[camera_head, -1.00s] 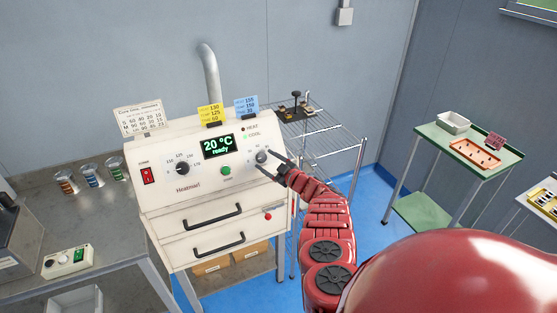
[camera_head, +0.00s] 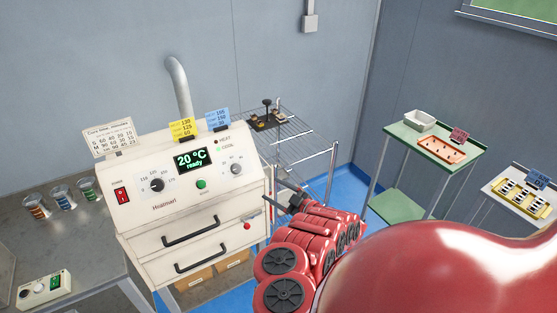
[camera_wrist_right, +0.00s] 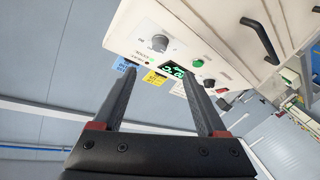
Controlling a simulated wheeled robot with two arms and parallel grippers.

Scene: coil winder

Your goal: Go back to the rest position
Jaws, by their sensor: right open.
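My right arm comes in from the lower right in the head view. Its gripper (camera_head: 290,190) is small and partly hidden by my own arm, just right of the white oven (camera_head: 196,228). In the right wrist view my right gripper (camera_wrist_right: 172,84) is open, with nothing between its two dark fingers. The oven's panel shows there tilted, beyond the fingertips. In the head view the oven display (camera_head: 193,160) reads 20 °C ready, and both drawers look shut. My left gripper is in neither view.
A wire shelf (camera_head: 300,150) stands behind my right gripper. A green cart (camera_head: 400,134) with a grey bin (camera_head: 420,120) and an orange tray (camera_head: 442,150) is to the right. A grey bench (camera_head: 80,245) with jars of coils is at left. Blue floor shows between oven and cart.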

